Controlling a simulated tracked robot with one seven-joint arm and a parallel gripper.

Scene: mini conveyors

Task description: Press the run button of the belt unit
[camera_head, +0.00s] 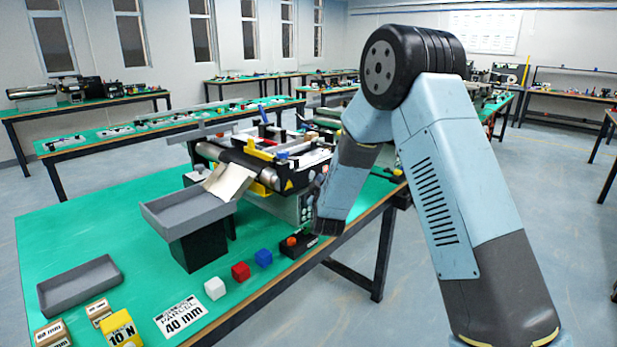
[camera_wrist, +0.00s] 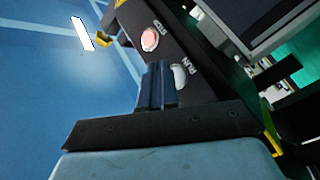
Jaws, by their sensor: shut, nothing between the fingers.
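The run button (camera_wrist: 180,76) is a pale round cap beside the printed word RUN, on a dark control panel (camera_wrist: 172,45) in the wrist view. A pinkish-red stop button (camera_wrist: 149,37) sits further up the panel. My gripper (camera_wrist: 157,68) is shut and empty. Its fingers overlap the panel, just left of the run button and partly covering its edge; I cannot tell whether they touch. In the head view the belt unit (camera_head: 262,158) stands on the green table. My gripper (camera_head: 326,226) is at its front right; its fingertips are not clear there.
A black box with an orange knob (camera_head: 297,243) sits near the table edge. A grey tray (camera_head: 188,212) is on a black stand, another tray (camera_head: 80,286) on the green table (camera_head: 60,235).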

